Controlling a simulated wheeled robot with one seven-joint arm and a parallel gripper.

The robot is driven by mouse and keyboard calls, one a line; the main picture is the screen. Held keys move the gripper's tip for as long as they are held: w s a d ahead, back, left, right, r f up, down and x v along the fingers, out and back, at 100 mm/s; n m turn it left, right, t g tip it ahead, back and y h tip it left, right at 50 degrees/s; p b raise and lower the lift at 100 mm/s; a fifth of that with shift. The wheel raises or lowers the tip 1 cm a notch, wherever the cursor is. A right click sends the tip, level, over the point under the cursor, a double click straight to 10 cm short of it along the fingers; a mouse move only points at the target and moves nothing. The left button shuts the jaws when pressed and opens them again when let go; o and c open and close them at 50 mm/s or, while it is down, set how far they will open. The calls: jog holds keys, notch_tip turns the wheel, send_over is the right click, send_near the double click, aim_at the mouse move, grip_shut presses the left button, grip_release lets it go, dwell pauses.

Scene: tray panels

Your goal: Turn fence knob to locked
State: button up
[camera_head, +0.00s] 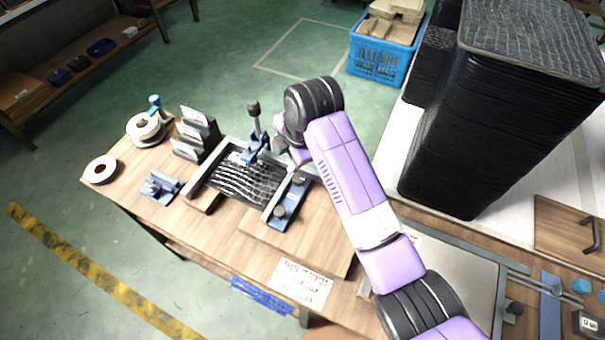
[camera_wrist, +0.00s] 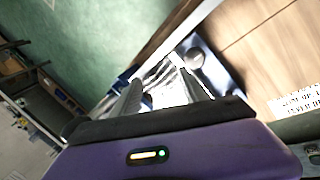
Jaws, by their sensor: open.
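A blue fence (camera_head: 288,203) with dark knobs lies along the right side of a black textured panel (camera_head: 245,184) in the head view. The nearer knob (camera_head: 280,211) and the farther knob (camera_head: 298,180) both stand on it. The wrist view shows one round grey knob (camera_wrist: 194,57) on the blue fence (camera_wrist: 212,72), just beyond the right finger. My gripper (camera_wrist: 160,77) is open and empty, above the shiny panel and beside that knob, apart from it. In the head view my wrist hides part of the far end of the fixture. The knob's lock marking is not readable.
A blue clamp with an upright dark handle (camera_head: 253,107) stands at the panel's far edge. Upright grey plates (camera_head: 195,135), a tape roll (camera_head: 101,169) and a small blue fixture (camera_head: 159,187) are to the left. A tall black stack (camera_head: 490,120) stands right of my arm.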

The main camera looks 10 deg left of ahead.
aim_at(299, 178)
jog(key=d+r+n+g, duration=0.1)
jog(key=s+d+r+n+g+h, duration=0.1)
jog(key=n, duration=0.1)
jog(key=s+d+r+n+g+h, duration=0.1)
jog(key=shift+s+d+n, duration=0.15)
jog(key=shift+s+n, duration=0.1)
jog(key=shift+n, duration=0.15)
jog(key=shift+f, duration=0.2)
notch_tip(299, 178, down, 7)
jog(key=shift+f+p, duration=0.2)
jog(key=shift+p, duration=0.1)
grip_shut()
